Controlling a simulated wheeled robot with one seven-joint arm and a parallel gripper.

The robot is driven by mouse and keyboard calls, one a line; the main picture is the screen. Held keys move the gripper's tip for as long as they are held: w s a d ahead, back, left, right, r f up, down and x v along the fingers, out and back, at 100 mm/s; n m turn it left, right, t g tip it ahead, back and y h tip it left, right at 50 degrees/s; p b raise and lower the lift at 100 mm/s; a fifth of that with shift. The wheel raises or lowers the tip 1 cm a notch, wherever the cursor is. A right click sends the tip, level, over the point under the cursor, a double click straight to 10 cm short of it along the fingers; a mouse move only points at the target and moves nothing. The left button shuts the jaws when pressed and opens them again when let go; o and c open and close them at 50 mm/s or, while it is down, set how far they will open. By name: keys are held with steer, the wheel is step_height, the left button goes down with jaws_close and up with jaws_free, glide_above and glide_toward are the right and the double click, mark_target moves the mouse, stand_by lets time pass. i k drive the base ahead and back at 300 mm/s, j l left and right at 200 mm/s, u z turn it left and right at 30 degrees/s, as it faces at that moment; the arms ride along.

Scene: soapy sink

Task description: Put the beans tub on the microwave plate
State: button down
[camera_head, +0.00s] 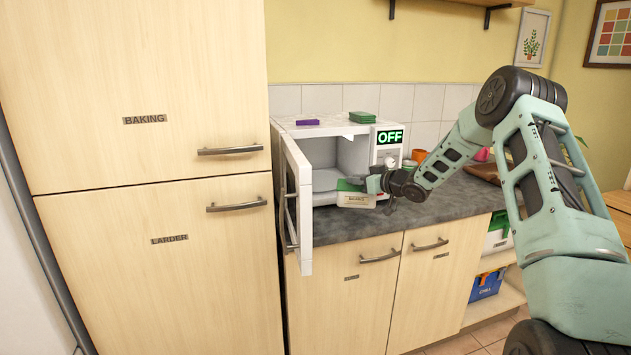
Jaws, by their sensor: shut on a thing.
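The microwave (331,127) stands on the counter with its door (301,205) swung open toward me. My gripper (368,184) is shut on a small tub with a green lid and a pale label, the beans tub (355,200), at the right side of the microwave's opening. The label's writing is too small to read for certain. The tub is at the front of the cavity, and I cannot tell if it touches anything below. The microwave plate is not clearly visible inside the cavity.
A purple block (307,122) and a green block (362,117) lie on top of the microwave. The display (390,137) reads OFF. An orange item (419,155) stands right of the microwave. Tall cupboards (150,150) stand at left. The front counter (440,206) is clear.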

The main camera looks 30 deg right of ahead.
mark_target(316, 180)
steer(key=i+j, duration=0.1)
steer(key=i, duration=1.1)
steer(key=i+j, duration=0.1)
steer(key=j+u, duration=0.05)
steer(key=j, duration=0.05)
